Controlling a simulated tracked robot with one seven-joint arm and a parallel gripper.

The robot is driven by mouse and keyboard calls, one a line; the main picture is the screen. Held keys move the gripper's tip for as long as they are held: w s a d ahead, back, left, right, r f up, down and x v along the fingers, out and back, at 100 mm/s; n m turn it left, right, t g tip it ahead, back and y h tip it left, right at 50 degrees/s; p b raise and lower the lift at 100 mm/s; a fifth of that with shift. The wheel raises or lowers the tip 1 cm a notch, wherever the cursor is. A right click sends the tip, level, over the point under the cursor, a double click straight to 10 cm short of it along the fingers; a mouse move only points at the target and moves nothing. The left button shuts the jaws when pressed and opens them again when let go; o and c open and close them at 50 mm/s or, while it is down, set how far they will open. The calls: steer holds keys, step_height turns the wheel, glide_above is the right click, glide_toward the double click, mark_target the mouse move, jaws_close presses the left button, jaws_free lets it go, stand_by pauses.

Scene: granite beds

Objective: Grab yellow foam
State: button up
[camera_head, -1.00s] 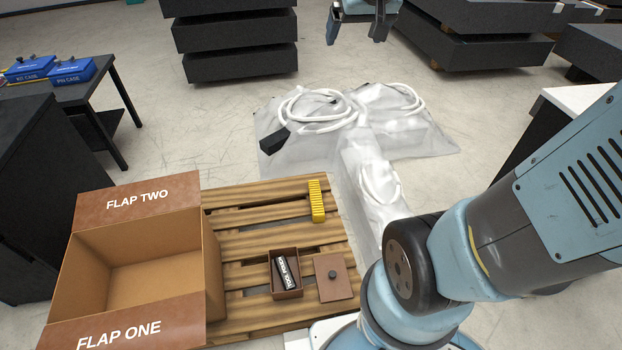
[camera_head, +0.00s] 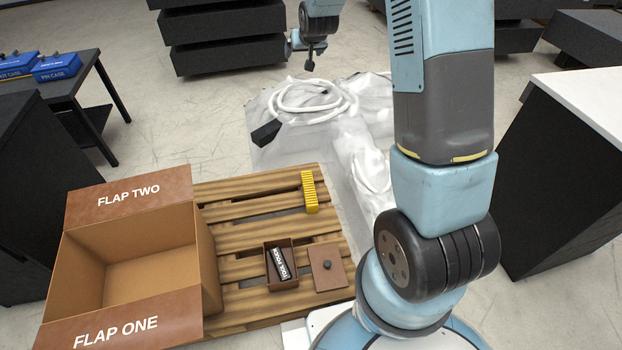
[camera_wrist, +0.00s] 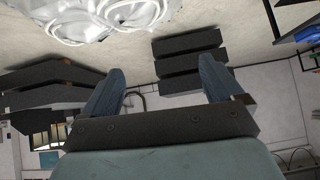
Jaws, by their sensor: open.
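The yellow foam (camera_head: 309,192) is a ribbed yellow block lying on the wooden pallet, near its far right corner, in the head view. My gripper (camera_head: 306,55) is high at the top of the head view, beyond the pallet and well away from the foam. In the wrist view my gripper's two blue fingers (camera_wrist: 160,88) stand wide apart with nothing between them. The foam does not show in the wrist view.
An open cardboard box (camera_head: 140,262) with flaps stands on the pallet's left. Plastic sheeting with white hose (camera_head: 315,108) lies beyond the pallet (camera_head: 240,240).

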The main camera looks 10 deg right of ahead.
steer(key=w+f+t, duration=0.1)
steer(key=w+f, duration=0.3)
steer(key=f, duration=0.5)
steer(key=w+f, duration=0.4)
steer(key=f, duration=0.5)
steer(key=t+h, duration=0.2)
steer(key=t, duration=0.2)
glide_toward(312, 201)
steer(key=shift+m+g, duration=0.3)
steer(key=shift+m, duration=0.1)
steer(key=x, duration=0.5)
steer(key=shift+w+a+r, duration=0.1)
steer(key=shift+w+a, duration=0.2)
steer(key=shift+w, duration=0.15)
steer(key=x, duration=0.3)
steer(key=shift+w+d, duration=0.2)
steer(key=shift+d, duration=0.15)
steer(key=shift+x, duration=0.9)
